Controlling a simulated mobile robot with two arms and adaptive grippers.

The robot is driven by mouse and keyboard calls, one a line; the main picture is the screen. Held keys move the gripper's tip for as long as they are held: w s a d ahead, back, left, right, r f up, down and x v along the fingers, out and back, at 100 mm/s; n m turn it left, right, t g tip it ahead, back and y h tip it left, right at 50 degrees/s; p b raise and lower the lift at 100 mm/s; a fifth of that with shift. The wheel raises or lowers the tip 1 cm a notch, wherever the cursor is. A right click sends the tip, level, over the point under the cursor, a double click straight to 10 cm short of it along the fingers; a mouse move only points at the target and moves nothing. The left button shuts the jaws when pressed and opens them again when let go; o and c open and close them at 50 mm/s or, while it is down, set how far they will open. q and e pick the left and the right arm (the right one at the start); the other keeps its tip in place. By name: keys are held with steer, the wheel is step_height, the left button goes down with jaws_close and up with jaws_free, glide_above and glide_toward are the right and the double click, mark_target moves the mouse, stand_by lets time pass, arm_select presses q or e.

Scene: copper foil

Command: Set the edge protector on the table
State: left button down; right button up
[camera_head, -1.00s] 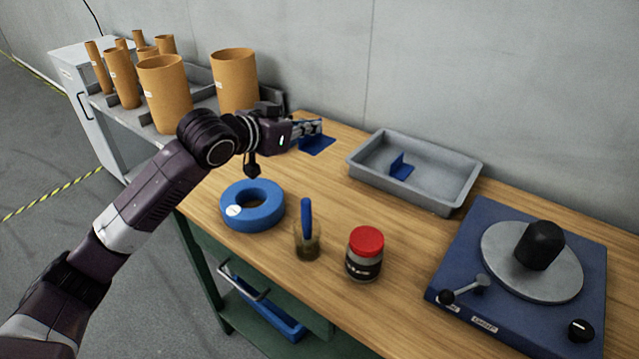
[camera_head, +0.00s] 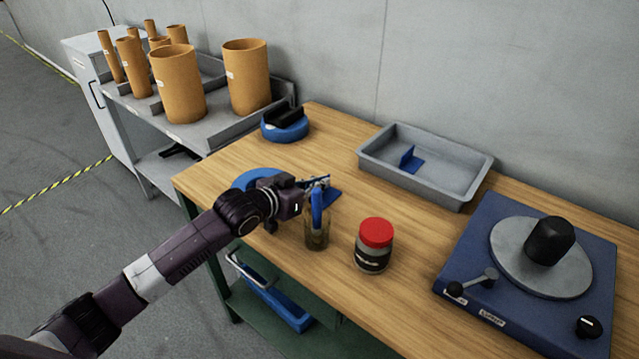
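A blue angled edge protector (camera_head: 332,196) is at the fingers of my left gripper (camera_head: 316,183), which appears shut on it. The gripper is over the front middle of the wooden table (camera_head: 330,136), just behind a glass jar with a blue handle in it. The gripper and the handle partly hide the protector, and I cannot tell whether it touches the table. A second blue edge protector (camera_head: 411,159) stands in the grey tray (camera_head: 369,157) at the back of the table. My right gripper is not in view.
The glass jar (camera_head: 317,238) and a red-lidded jar (camera_head: 374,246) stand near the front edge. A blue ring (camera_head: 243,180) is partly behind my gripper. A blue round base with a black block (camera_head: 285,121) is at the back left, a blue turntable device (camera_head: 480,265) at right.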

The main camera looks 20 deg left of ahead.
arm_select(q)
steer(key=shift+f, duration=0.15)
steer(key=c, duration=2.2)
jaws_free()
steer(key=shift+o, duration=0.2)
steer(key=v, duration=1)
steer(key=shift+s+a, duration=0.1)
steer(key=shift+s, duration=0.1)
steer(key=shift+s+a+r, duration=0.25)
steer(key=shift+s+r, duration=0.25)
steer(key=shift+s, duration=0.2)
